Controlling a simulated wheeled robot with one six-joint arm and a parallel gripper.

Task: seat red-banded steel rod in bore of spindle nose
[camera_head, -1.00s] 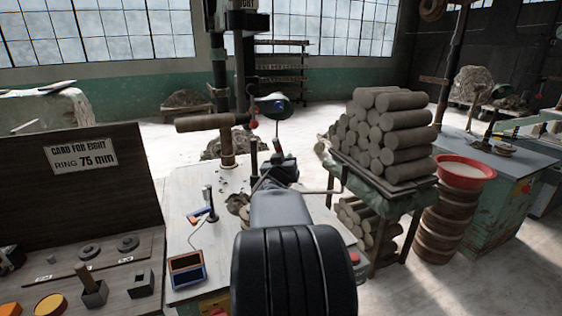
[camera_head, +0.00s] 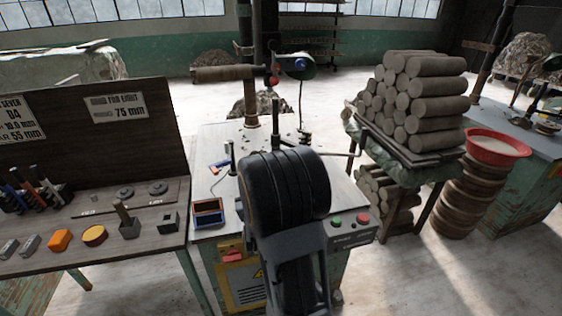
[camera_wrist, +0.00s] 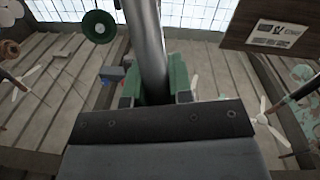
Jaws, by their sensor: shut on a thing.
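In the wrist view a smooth, shiny steel rod (camera_wrist: 148,45) stands between the jaws of my gripper (camera_wrist: 155,98). The gripper is shut on it, and the rod runs out past the jaws to the top edge. No red band shows on the visible part, and the rod's far end is out of frame. In the head view my own arm hides the gripper and the rod. I cannot clearly make out the spindle nose or its bore. A machine post with a brown horizontal roll (camera_head: 224,73) stands behind my arm.
A workbench (camera_head: 150,222) on the left holds small blocks, rings and a rack of coloured-handled tools (camera_head: 36,192). A blue-edged box (camera_head: 208,213) lies on the machine table. On the right are stacked clay cylinders (camera_head: 424,86) and a red basin (camera_head: 497,148).

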